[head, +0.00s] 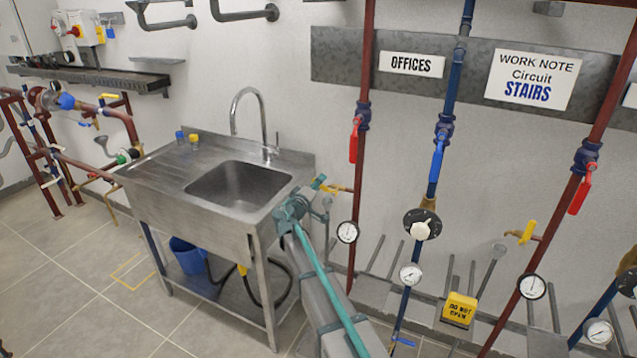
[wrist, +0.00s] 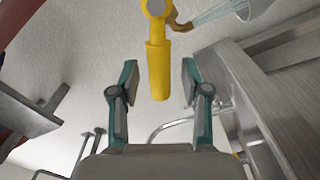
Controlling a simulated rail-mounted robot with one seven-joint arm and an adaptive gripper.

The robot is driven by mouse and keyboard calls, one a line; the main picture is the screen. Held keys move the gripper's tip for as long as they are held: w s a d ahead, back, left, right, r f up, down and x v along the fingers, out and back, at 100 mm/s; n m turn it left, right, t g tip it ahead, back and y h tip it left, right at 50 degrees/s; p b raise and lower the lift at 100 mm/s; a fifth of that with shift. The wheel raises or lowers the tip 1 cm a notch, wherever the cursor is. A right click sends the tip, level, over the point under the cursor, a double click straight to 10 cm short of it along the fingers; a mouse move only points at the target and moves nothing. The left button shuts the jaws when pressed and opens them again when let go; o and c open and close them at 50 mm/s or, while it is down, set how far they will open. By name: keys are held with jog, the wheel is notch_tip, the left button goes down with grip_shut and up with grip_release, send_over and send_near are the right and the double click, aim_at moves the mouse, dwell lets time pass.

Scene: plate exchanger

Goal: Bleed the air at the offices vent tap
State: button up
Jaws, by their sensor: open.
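The offices vent tap has a yellow lever (wrist: 158,70) and a brass spout (wrist: 180,24), seen in the wrist view. A pale blue streak (wrist: 218,12), which looks like running water, goes from the spout to a grey cup (wrist: 258,8). My gripper (wrist: 160,82) is open, with its teal fingers on either side of the lever and a visible gap at each side. In the head view, the tap (head: 340,189) is on the red pipe under the OFFICES label (head: 411,64), left of the pipe. My gripper (head: 318,190) partly hides it there.
A steel sink (head: 237,186) stands just left of my arm. Red and blue pipes with lever valves and gauges (head: 347,232) stand to the right. Another yellow vent tap (head: 527,233) is on the far red pipe.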

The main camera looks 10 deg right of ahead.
jog(key=shift+w+d, duration=0.2)
jog(key=shift+w, duration=0.05)
grip_shut()
dwell(0.3)
